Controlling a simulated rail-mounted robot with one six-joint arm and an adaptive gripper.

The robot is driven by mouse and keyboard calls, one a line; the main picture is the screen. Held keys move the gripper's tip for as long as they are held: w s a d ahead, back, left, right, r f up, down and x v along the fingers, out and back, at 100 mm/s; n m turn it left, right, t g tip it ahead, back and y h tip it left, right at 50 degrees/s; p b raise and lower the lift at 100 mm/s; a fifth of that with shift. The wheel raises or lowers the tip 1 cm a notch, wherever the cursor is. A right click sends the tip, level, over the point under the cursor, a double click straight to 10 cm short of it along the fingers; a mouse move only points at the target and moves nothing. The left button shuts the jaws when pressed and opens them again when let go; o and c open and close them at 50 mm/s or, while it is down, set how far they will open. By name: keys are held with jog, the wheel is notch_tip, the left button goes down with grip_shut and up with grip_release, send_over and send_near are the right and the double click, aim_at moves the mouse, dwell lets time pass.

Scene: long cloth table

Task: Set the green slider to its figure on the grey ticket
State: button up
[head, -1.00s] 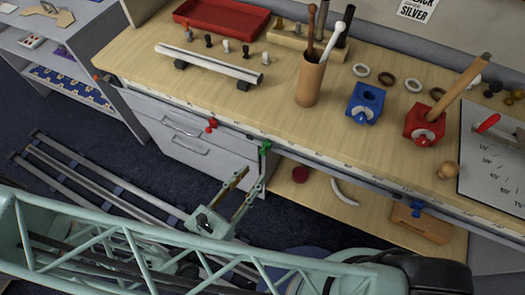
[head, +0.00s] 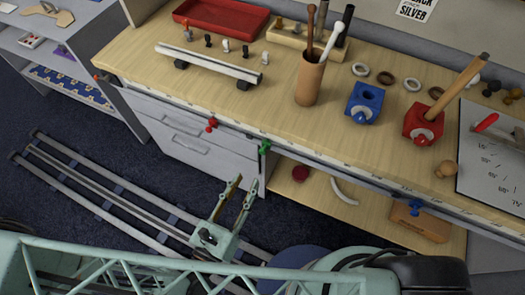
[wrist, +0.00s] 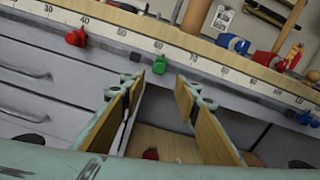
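The green slider (head: 265,146) sits on the rail along the table's front edge. In the wrist view the green slider (wrist: 159,65) is close to the 60 mark of the printed scale (wrist: 140,39). My gripper (head: 245,183) is open and empty, in front of and below the slider in the head view. In the wrist view my gripper's two fingers (wrist: 156,86) are spread wide, with the slider showing beyond the gap and not touched. I cannot pick out the grey ticket or read a figure on it.
A red slider (head: 211,125) is left of the green one, and a blue slider (head: 415,207) is far right on the rail. Drawers (head: 185,143) and an open shelf (head: 325,210) lie below. A pale board with writing (head: 484,183) lies at the table's right.

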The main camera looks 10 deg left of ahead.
aim_at(262, 153)
jog(key=shift+w, duration=0.1)
jog(key=shift+b+x, duration=0.55)
jog(key=shift+x, duration=6.1)
jog(key=shift+d, duration=0.15)
jog(key=shift+c, duration=0.7)
jog(key=c, duration=0.8)
